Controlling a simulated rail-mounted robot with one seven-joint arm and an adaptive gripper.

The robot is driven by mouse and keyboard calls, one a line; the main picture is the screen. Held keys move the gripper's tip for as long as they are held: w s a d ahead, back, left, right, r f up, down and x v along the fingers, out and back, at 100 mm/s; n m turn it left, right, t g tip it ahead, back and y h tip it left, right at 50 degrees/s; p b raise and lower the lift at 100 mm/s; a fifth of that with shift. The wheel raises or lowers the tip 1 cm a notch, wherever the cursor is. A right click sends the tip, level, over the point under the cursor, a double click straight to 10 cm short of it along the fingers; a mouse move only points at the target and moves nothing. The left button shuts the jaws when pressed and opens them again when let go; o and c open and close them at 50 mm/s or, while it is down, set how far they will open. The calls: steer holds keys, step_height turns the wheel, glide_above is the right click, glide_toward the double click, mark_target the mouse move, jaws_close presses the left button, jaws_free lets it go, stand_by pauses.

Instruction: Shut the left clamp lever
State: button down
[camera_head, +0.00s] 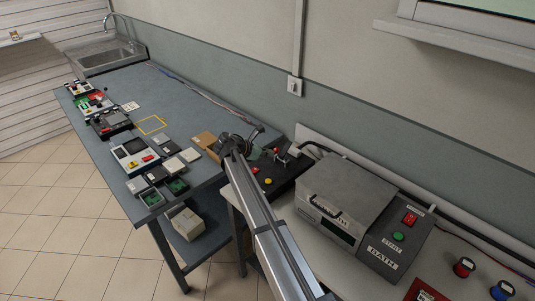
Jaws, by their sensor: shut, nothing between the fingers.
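My gripper (236,145) is at the far end of my silver arm, over the right end of the blue-grey bench. It looks small and dark here, and its fingers are shut and empty. Just right of it is a black fixture (289,171) with small red-and-white parts (279,153) that may be clamp levers. A dark lever-like bar (257,132) sticks up close to the gripper; I cannot tell whether it touches. My arm hides part of the fixture, so I cannot make out clearly which lever is the left one or its angle.
A red button (256,170) and a yellow button (268,181) sit on the fixture. A grey bath box (345,190) with a handle stands to its right.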

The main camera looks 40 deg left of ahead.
steer(key=shift+w+r, duration=0.5)
steer(key=shift+w, duration=0.05)
steer(key=w+r+p, duration=0.1)
steer(key=w+r, duration=0.1)
steer(key=w, duration=0.5)
steer(key=shift+w+d, duration=0.15)
steer(key=shift+d, duration=0.25)
stand_by(0.4)
steer(key=shift+r, duration=0.1)
stand_by(0.4)
steer(key=s+a+r+b, duration=0.1)
steer(key=s+r, duration=0.4)
steer(key=r, duration=0.7)
steer(key=shift+a+b, duration=0.4)
steer(key=shift+a, duration=0.25)
